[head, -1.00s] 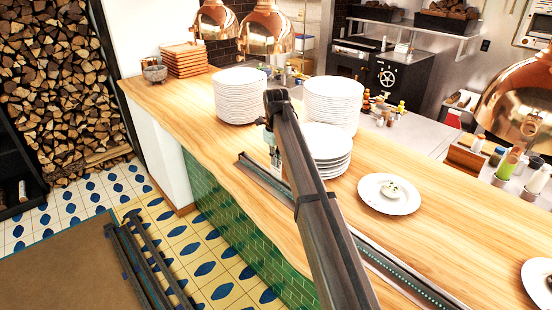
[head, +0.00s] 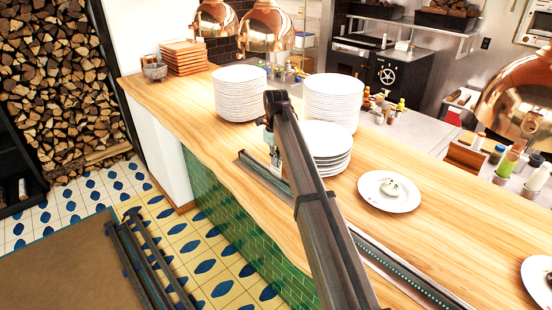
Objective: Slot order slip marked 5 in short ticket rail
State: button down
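My gripper (head: 274,162) points down just above the far-left end of a dark metal ticket rail (head: 249,164) on the wooden counter. It is small in the head view, and I cannot tell whether its fingers are open or shut or touch the rail. No order slip or number 5 can be made out. A longer stretch of rail (head: 398,276) with a dotted strip shows right of my arm. My arm hides the part between, so I cannot tell whether these are two rails or one.
Plate stacks stand close behind my gripper: a tall one (head: 240,95), another tall one (head: 333,102) and a lower one (head: 328,150). A plate with food (head: 407,198) lies to the right. Copper lamps (head: 266,28) hang above. The counter's front-left strip (head: 213,153) is clear.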

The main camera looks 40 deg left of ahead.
jog(key=shift+f, duration=0.15)
dwell(0.6)
jog(key=c, duration=0.8)
grip_release()
jog(key=shift+o, duration=0.2)
jog(key=shift+r+p, duration=1.5)
jog(key=shift+r, duration=1.55)
